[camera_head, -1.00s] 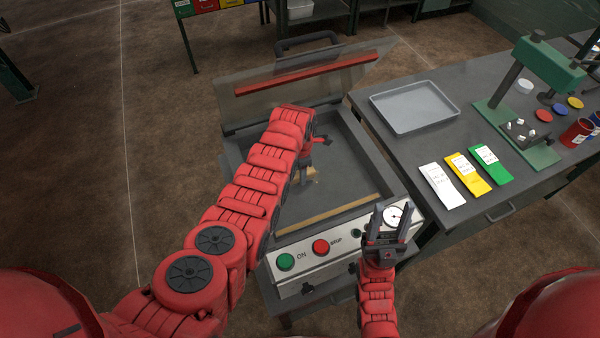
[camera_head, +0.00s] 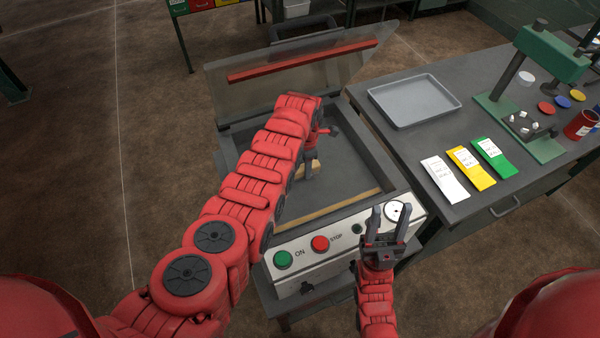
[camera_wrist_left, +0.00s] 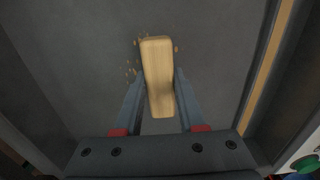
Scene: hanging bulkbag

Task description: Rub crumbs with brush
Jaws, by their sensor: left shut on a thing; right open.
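My left gripper (camera_wrist_left: 160,100) is shut on the brush, whose pale wooden body (camera_wrist_left: 158,75) stands between the two fingers in the left wrist view. Whether the bristles touch the floor cannot be seen. My right gripper (camera_head: 388,222) is open and empty in front of the machine's panel.
The machine's clear lid with a red bar (camera_head: 300,62) stands open behind. A tan strip (camera_head: 325,208) runs along the chamber's front edge. Its panel has green (camera_head: 283,259) and red (camera_head: 320,243) buttons. The right-hand table holds a grey tray (camera_head: 413,101) and coloured packets (camera_head: 470,168).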

